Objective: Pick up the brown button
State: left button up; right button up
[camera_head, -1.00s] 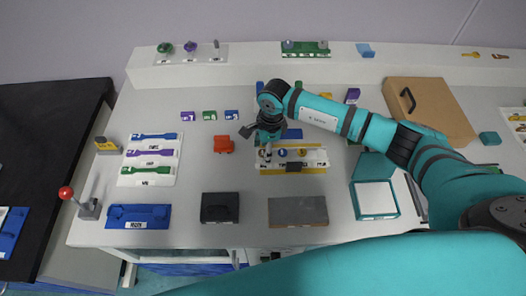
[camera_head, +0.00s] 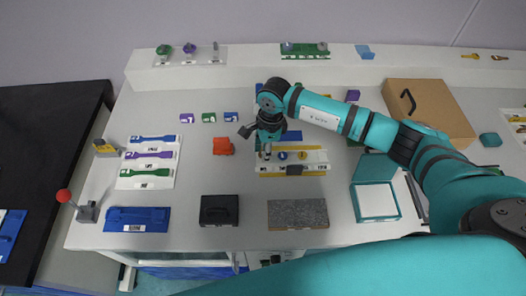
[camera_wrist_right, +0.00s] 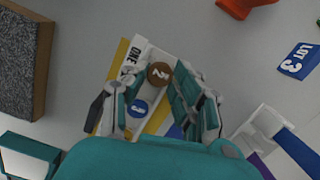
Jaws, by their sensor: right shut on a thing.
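The brown button (camera_wrist_right: 160,73) is a round disc with a white mark, seen in the right wrist view between the fingertips of my right gripper (camera_wrist_right: 157,82). The gripper is shut on it, over the pale tray (camera_wrist_right: 138,50) with a yellow edge. A blue button (camera_wrist_right: 138,108) lies close by on the tray. In the head view my right gripper (camera_head: 265,150) points down at the left end of the tray (camera_head: 318,168) and hides the brown button. The blue button (camera_head: 283,155) and a yellow button (camera_head: 302,155) show to its right. My left gripper is not in view.
An orange-red object (camera_head: 223,146) stands just left of the gripper. A grey speckled block (camera_head: 298,213) and a black box (camera_head: 219,209) lie nearer the front. An open teal box (camera_head: 376,200) is at right.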

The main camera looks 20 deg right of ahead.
notch_tip(320, 180, up, 2)
jog(key=shift+w+r+b, duration=0.15)
jog(key=shift+r+b, duration=0.05)
jog(key=shift+b, duration=0.55)
jog(key=s+b, duration=0.1)
jog(key=s, duration=0.4)
jog(key=s+r+b, duration=0.1)
jog(key=s+b, duration=0.1)
jog(key=s, duration=0.3)
jog(key=s+a+b, duration=0.1)
jog(key=s, duration=0.4)
jog(key=shift+r, duration=0.25)
jog(key=shift+s+r, duration=0.15)
jog(key=shift+s, duration=0.45)
jog(key=shift+o, duration=1.1)
jog(key=c, duration=0.4)
jog(key=shift+s+a+f+b, duration=0.1)
jog(key=shift+s+f+b, duration=0.2)
jog(key=shift+f+b, duration=0.4)
jog(key=shift+s+a+f+b, duration=0.1)
jog(key=shift+s+f+b, duration=0.25)
jog(key=shift+b, duration=0.5)
jog(key=shift+s+a+f+b, duration=0.2)
jog(key=shift+s+f+b, duration=0.3)
jog(key=shift+b, duration=0.3)
